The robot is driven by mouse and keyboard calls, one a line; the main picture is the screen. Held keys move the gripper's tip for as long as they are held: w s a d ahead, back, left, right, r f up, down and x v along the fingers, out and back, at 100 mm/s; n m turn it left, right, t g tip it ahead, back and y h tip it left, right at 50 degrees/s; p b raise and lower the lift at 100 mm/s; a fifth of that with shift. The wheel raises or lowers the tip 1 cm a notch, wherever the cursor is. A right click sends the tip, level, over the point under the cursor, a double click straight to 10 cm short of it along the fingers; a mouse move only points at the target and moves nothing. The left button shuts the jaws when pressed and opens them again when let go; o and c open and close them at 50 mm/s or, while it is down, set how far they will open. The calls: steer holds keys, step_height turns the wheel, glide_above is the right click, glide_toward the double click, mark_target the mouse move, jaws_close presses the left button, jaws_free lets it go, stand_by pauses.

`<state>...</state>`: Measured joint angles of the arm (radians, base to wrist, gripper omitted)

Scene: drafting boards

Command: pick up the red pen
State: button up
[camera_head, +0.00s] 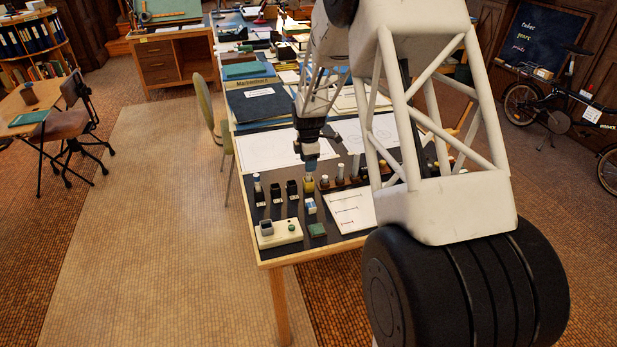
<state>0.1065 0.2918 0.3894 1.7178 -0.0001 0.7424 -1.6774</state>
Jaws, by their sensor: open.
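My gripper (311,160) hangs over the near part of a long dark-topped table (245,217), pointing down. Its fingertips are small and partly merge with the things below, just above a yellowish bottle (309,184). I cannot make out a red pen for certain. Thin reddish marks show on a white sheet (346,211) to the right of the gripper, too small to tell as drawn lines or pens. My arm hides much of the table's right side.
Several dark ink bottles (276,193) stand left of the gripper. Stacked books (259,103) are behind. Small upright items stand in a row to the right.

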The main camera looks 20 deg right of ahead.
mark_target(308, 177)
steer(key=shift+f, duration=2.6)
jaws_close()
